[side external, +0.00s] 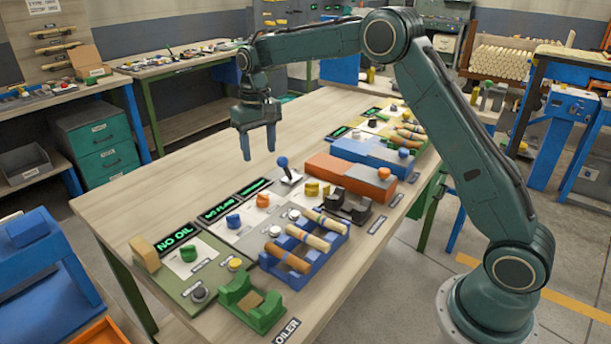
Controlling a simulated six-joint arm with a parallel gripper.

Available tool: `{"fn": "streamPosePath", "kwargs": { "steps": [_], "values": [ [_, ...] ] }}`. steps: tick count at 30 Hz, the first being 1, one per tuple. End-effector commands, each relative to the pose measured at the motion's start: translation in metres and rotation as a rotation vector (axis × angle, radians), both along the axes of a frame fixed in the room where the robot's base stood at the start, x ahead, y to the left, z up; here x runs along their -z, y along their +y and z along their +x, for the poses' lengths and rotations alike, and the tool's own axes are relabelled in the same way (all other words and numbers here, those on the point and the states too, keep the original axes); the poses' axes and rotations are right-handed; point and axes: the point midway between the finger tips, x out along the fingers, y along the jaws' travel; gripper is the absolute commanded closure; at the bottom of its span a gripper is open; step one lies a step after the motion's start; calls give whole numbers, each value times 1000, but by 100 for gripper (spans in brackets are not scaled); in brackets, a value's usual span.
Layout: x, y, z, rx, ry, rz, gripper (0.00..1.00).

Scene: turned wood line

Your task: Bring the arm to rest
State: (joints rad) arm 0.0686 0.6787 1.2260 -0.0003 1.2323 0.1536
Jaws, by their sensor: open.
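My gripper (259,143) hangs above the wooden workbench (150,205), pointing down, at the left of my green arm. Its two fingers are apart and nothing shows between them. It is clear of the bench top and of the things on it. The arm arches from its base at the lower right up over the bench.
Below and right of my gripper stand a blue-knobbed lever (283,163), an orange block (350,177) and a blue rack (304,262) with turned wood pieces. The bench's left part is bare.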

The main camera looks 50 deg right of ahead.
Motion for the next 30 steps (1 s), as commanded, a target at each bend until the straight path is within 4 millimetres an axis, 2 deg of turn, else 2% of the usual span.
{"fn": "streamPosePath", "kwargs": {
  "steps": [5, 11, 21, 30],
  "values": [
    [-20, 3, -14, -11, -25, -2, 46],
    [-55, 8, -44, -31, -73, -5, 46],
    [-105, 18, -112, -72, -161, -13, 46],
    [-130, 25, -178, -107, -238, -21, 46]
  ]
}}
